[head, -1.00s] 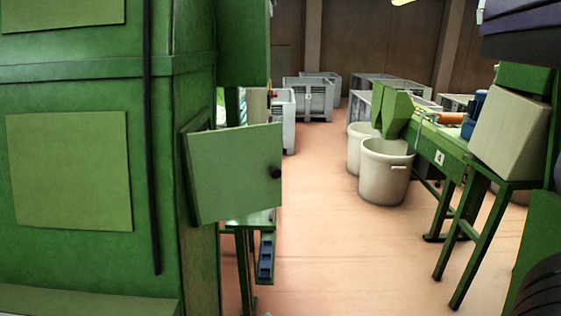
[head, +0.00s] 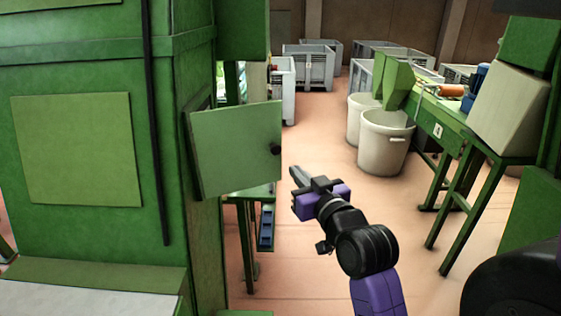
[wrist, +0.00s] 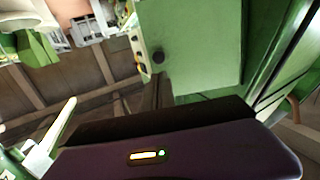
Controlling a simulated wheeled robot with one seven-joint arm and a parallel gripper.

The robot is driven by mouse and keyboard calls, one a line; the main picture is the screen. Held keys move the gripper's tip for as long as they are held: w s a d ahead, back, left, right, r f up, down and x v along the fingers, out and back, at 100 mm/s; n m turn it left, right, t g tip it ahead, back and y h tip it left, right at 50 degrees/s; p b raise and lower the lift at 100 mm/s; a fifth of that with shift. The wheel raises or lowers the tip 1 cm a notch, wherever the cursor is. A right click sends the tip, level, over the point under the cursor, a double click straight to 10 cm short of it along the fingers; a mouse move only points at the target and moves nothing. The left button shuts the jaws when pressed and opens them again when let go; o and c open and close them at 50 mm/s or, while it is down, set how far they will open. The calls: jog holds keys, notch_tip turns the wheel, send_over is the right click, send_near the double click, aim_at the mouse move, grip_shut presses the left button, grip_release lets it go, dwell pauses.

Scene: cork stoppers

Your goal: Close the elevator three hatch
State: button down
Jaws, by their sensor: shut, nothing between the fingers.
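The hatch (head: 236,150) is a light green square panel with a black knob (head: 275,150) near its right edge. It stands swung open from the side of the tall green elevator housing (head: 85,80), hinged at its left. My gripper (head: 296,173) is in the head view, shut and empty, just right of the hatch and a little below the knob. It appears apart from the panel. In the wrist view the hatch (wrist: 195,45) fills the upper middle, with its knob (wrist: 157,57) at the left.
Two pale bins (head: 385,140) stand on the floor to the right, beside a green machine table (head: 430,125) with thin legs. Grey crates (head: 308,68) stand at the back. The floor (head: 320,135) between the housing and the bins is clear.

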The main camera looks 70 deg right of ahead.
aim_at(276, 149)
jog(key=b+x, duration=0.2)
jog(key=x, duration=0.7)
jog(key=shift+w+d+r+b, duration=0.15)
jog(key=shift+d+b, duration=0.05)
jog(key=shift+b, duration=0.1)
jog(key=shift+w+d, duration=0.5)
